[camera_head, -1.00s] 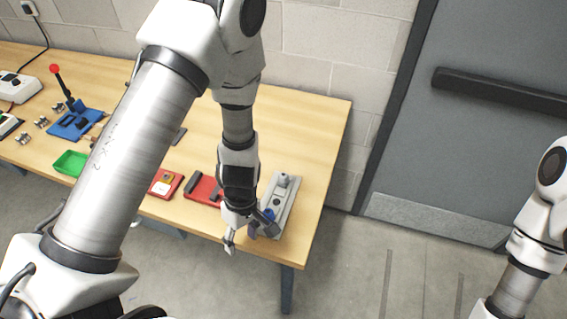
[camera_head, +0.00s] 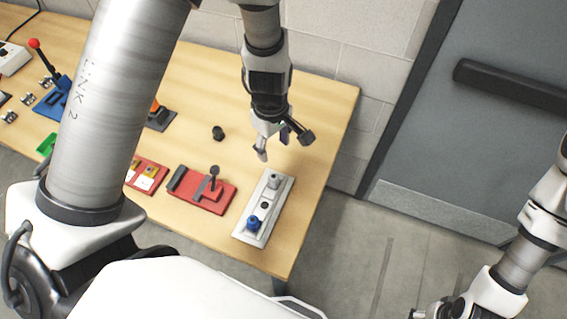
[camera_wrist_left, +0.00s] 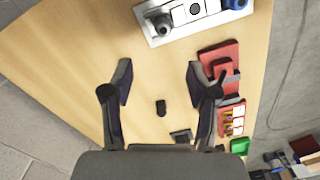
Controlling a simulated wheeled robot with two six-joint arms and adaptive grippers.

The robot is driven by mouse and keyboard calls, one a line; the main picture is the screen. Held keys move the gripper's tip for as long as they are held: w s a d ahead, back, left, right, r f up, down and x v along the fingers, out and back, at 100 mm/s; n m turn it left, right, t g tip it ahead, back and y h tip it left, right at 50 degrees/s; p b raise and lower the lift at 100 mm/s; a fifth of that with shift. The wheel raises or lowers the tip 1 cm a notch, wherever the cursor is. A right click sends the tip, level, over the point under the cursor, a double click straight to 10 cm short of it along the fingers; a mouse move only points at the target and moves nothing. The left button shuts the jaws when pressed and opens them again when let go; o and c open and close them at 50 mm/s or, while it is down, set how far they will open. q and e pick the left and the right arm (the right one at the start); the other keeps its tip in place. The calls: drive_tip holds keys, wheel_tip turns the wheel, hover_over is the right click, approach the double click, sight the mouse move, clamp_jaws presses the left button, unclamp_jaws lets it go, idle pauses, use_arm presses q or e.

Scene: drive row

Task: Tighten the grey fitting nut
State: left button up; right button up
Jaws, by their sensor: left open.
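A pale grey plate (camera_head: 246,235) lies near the table's right end. A grey fitting (camera_head: 273,183), which looks like the grey fitting nut, stands on its far part. A blue knob-like fitting (camera_head: 254,222) stands on its near part, with a dark hole between them. The left wrist view shows the grey fitting (camera_wrist_left: 160,22) at the top, beyond the fingertips. My left gripper (camera_head: 282,146) is open and empty, apart from the plate and above the table behind it. The left wrist view shows its spread fingers (camera_wrist_left: 159,80). My right gripper (camera_head: 422,314) is barely visible at the bottom edge.
A red fixture with a lever (camera_head: 205,190) lies left of the plate. A small black knob (camera_head: 218,133) stands farther back. Red, green and blue items continue leftward. A grey door (camera_head: 480,140) and wall stand beyond the table. Bare wood surrounds the black knob.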

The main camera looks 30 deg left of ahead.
use_arm(q)
drive_tip(key=b, duration=0.5)
hover_over(274, 176)
drive_tip(key=f, duration=0.5)
drive_tip(key=shift+s+f, duration=0.15)
drive_tip(key=shift+s, duration=0.2)
drive_tip(key=shift+w+f, duration=0.45)
drive_tip(key=shift+f, duration=0.15)
drive_tip(key=f, duration=0.2)
drive_tip(key=f+b, duration=0.1)
drive_tip(key=f, duration=0.2)
drive_tip(key=shift+s+f, duration=0.3)
drive_tip(key=shift+f, duration=0.1)
drive_tip(key=shift+w+f, duration=0.2)
drive_tip(key=shift+f, duration=0.35)
drive_tip(key=shift+r, duration=0.1)
